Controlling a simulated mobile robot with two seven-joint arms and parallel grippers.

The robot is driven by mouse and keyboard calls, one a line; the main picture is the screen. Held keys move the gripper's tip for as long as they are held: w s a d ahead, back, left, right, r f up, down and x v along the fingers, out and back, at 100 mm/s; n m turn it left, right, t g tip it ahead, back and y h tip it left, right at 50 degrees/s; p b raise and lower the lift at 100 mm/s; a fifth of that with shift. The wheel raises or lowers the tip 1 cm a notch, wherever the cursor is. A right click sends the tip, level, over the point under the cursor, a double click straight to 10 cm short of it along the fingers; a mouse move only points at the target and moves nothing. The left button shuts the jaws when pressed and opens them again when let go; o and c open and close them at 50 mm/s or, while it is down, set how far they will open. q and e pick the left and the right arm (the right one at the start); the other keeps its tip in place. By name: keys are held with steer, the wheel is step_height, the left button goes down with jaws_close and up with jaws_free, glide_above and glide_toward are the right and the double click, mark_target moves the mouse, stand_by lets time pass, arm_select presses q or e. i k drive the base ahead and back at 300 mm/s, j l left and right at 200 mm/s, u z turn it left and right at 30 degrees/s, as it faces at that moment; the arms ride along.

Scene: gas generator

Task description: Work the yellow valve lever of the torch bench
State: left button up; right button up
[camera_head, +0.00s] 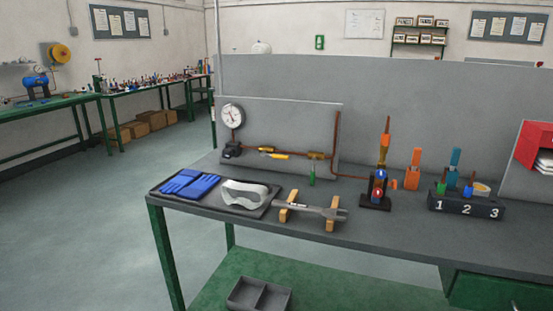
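The torch bench (400,229) stands across the middle and right of the head view. An upright grey panel at its back carries copper pipework. The yellow valve lever (280,156) lies about level along the pipe, just right of a brass fitting. A round white gauge (232,116) stands on the pipe's left end, above a black regulator block (231,149). A torch (381,180) with an orange upper part stands in a black stand to the right. Neither of my grippers shows in this view.
Blue gloves (188,184) and clear goggles (244,193) lie on a dark mat at the front left of the bench. A wrench (310,209) rests on two wooden blocks. A numbered black rack (466,205) and a red box (537,146) are farther right. The floor at left is clear.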

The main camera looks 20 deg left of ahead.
mark_target(276, 156)
steer(key=i+j, duration=0.1)
steer(key=j, duration=0.35)
steer(key=i+j, duration=0.15)
steer(key=j, duration=0.25)
steer(key=i+j, duration=0.1)
steer(key=j, duration=0.35)
steer(key=i+j, duration=0.15)
steer(key=j, duration=0.25)
